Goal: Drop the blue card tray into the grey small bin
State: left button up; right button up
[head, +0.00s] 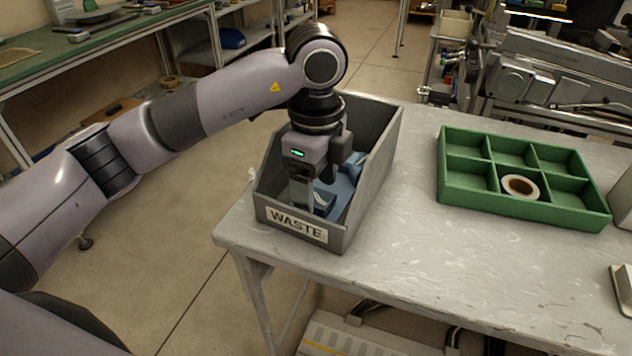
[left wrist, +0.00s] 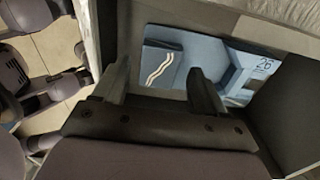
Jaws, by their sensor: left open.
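The blue card tray (head: 347,184) lies inside the grey small bin (head: 374,185), which has a WASTE label on its front. In the left wrist view the blue card tray (left wrist: 222,52) shows a white wavy stripe and the number 26, and the bin's grey wall (left wrist: 292,110) is to its right. My left gripper (head: 316,203) points down into the bin. In the left wrist view its two fingers (left wrist: 160,88) stand apart, with part of the tray showing beyond and between them. The gripper hides part of the tray in the head view. My right gripper is not in view.
The bin stands at the left end of a light grey table (head: 420,250). A green compartment tray (head: 520,216) with a tape reel (head: 536,190) in one compartment is to the right. The table between them is clear. A green-topped bench (head: 60,50) is at the back left.

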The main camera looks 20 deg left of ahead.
pick_arm(q)
notch_tip(320, 180, up, 13)
jog(key=p, duration=0.2)
jog(key=shift+f, duration=0.15)
dwell(0.4)
